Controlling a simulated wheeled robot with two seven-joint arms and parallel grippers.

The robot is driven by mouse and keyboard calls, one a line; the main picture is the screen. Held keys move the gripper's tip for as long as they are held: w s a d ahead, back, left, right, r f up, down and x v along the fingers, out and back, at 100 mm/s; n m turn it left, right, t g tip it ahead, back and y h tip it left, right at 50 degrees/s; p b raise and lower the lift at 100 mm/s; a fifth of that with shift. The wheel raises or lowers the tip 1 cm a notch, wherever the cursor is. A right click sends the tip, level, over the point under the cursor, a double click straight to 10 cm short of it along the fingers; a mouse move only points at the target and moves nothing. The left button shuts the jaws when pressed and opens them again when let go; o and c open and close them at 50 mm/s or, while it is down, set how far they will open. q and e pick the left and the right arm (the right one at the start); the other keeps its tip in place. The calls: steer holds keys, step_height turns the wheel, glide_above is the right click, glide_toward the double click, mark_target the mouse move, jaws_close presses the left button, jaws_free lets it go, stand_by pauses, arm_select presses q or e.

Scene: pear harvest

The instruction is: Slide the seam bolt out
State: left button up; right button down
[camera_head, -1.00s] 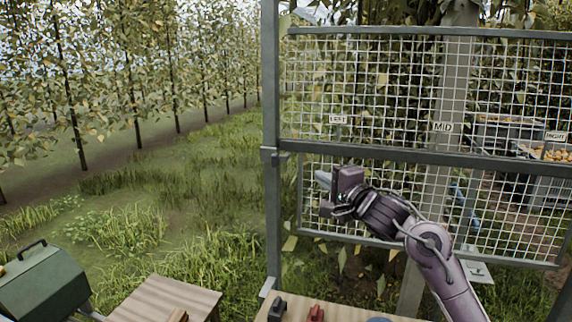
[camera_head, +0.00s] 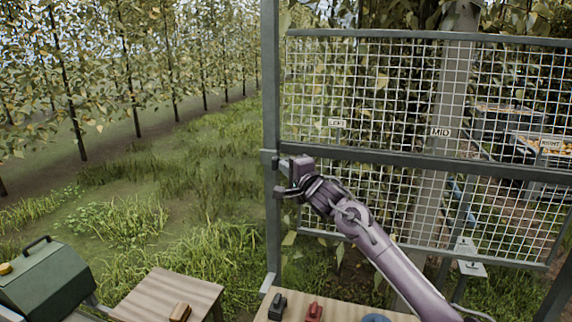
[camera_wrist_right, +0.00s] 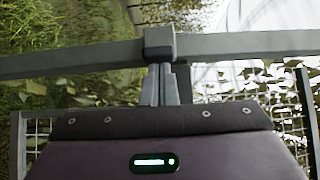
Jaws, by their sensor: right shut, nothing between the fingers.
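The steel frame has a left upright post (camera_head: 271,230) and a grey mid rail (camera_head: 400,160) between two wire mesh panels. A small grey block sits where they join, and it shows in the right wrist view as a square block (camera_wrist_right: 159,42) on a bar. I cannot single out the seam bolt for sure. My right gripper (camera_head: 284,176) is at the post, just below the rail's left end. In the right wrist view its fingers (camera_wrist_right: 165,86) are together and empty, with their tips close to the block; contact is unclear. My left gripper is not in view.
Labels LEFT (camera_head: 337,123), MID (camera_head: 440,132) and RIGHT (camera_head: 551,144) hang on the upper mesh. A wooden bench (camera_head: 262,312) with small black and red items lies below. A green box (camera_head: 45,275) and wooden table (camera_head: 165,295) stand lower left. Open grass lies left of the post.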

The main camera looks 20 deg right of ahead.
stand_by(0.3)
steer(key=shift+w+a+r+p, duration=0.1)
steer(key=shift+w+a+p, duration=0.05)
steer(key=shift+w+a, duration=0.4)
steer(key=shift+w+a+r+p, duration=0.15)
steer(key=shift+w+a, duration=0.15)
steer(key=shift+a, duration=0.35)
steer(key=shift+w+a+f, duration=0.25)
steer(key=shift+a, duration=0.2)
